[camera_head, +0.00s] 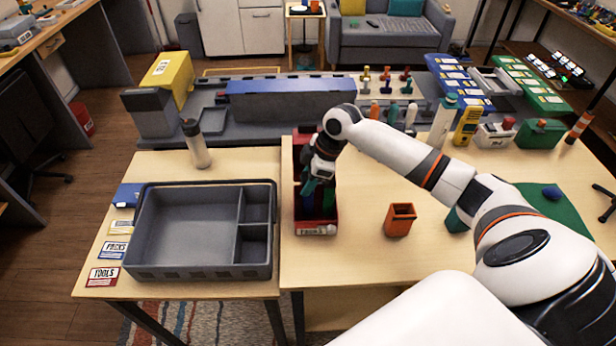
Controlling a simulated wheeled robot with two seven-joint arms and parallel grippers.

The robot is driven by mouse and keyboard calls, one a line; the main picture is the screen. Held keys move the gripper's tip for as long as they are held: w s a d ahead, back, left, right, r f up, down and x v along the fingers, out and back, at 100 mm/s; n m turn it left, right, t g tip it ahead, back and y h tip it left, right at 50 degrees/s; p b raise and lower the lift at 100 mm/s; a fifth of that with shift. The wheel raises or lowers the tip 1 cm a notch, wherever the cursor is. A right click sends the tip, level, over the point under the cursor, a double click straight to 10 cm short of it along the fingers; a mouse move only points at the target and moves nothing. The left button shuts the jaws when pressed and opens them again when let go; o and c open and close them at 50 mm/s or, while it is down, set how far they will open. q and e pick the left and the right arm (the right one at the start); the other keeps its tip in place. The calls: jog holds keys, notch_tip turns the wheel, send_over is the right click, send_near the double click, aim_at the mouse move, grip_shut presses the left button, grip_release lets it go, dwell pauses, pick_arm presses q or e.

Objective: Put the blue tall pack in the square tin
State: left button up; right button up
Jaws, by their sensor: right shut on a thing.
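A red bin (317,229) with a label on its front stands near the middle of the table and holds several packs. My right gripper (314,186) reaches down into it from above, shut on what looks like the blue tall pack (308,202). The jaws and the bin wall hide much of the pack. A green pack (329,198) is beside it in the bin. The small orange square tin (400,219) stands upright on the table to the right of the bin, apart from it. My left gripper is out of view.
A grey compartment tray (157,274) fills the table's left side, with label cards beside it. A bottle (196,144) stands behind it. A green mat (575,215) lies at the right. Racks and tools line the back.

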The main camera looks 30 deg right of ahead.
jog(key=o, duration=1)
jog(key=b+v, duration=0.2)
jog(key=v, duration=1)
jog(key=shift+r, duration=0.1)
